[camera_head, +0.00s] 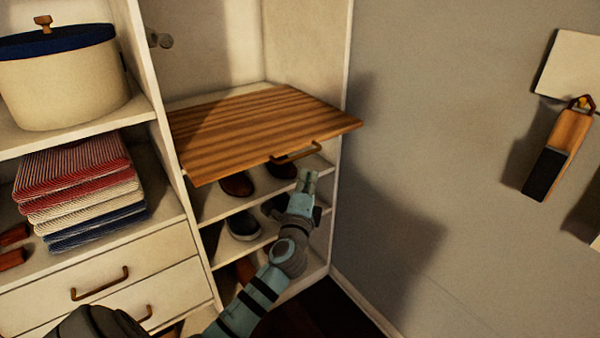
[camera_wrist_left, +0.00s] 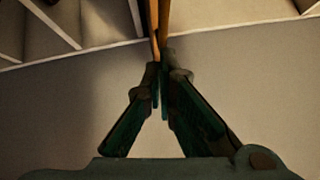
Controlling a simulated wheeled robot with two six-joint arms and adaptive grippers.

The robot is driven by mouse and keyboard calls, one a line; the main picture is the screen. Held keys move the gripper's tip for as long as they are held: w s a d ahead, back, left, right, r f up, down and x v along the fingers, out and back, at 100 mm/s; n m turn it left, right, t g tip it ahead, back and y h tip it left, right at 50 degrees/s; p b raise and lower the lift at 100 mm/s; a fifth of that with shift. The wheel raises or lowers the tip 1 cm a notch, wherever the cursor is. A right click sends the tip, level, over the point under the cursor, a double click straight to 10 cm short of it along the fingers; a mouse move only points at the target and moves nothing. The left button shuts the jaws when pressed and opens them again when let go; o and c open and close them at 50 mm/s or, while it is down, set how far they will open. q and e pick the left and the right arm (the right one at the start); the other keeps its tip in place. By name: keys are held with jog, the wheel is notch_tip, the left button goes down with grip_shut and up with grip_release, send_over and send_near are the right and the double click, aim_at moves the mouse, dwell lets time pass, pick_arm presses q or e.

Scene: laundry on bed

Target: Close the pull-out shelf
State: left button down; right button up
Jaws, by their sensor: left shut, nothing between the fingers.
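The pull-out shelf (camera_head: 255,125) is a striped wooden board with a brown bar handle (camera_head: 297,154) on its front edge. It sticks out past the front of the white cabinet. My left gripper (camera_head: 308,178) is shut and empty, just below the handle in the head view. I cannot tell whether it touches the handle or the shelf. In the left wrist view the closed fingertips (camera_wrist_left: 160,75) point at an orange-brown wooden strip (camera_wrist_left: 163,22), seen edge-on. My right gripper is not in view.
Shoes (camera_head: 243,224) stand on lower shelves under the board. Left are folded striped cloths (camera_head: 82,185), a cream pot (camera_head: 65,80) with a blue lid, and drawers with handles (camera_head: 100,284). A grey wall (camera_head: 430,140) with a hanging wooden brush (camera_head: 560,150) bounds the right side.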

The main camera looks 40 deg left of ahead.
aim_at(275, 150)
pick_arm(q)
jog(key=a, duration=0.3)
jog(key=shift+w+a+r, duration=0.1)
jog(key=shift+w+r, duration=0.15)
jog(key=shift+w, duration=0.15)
jog(key=w+a+b, duration=0.1)
jog(key=a, duration=0.3)
jog(key=w+a+b, duration=0.1)
jog(key=a, duration=0.3)
jog(key=w+a+b, duration=0.1)
jog(key=a+b, duration=0.1)
jog(key=a, duration=0.2)
jog(key=shift+w+f, duration=0.1)
jog(key=shift+w, duration=0.2)
jog(key=shift+d+r, duration=0.15)
jog(key=shift+r, duration=0.1)
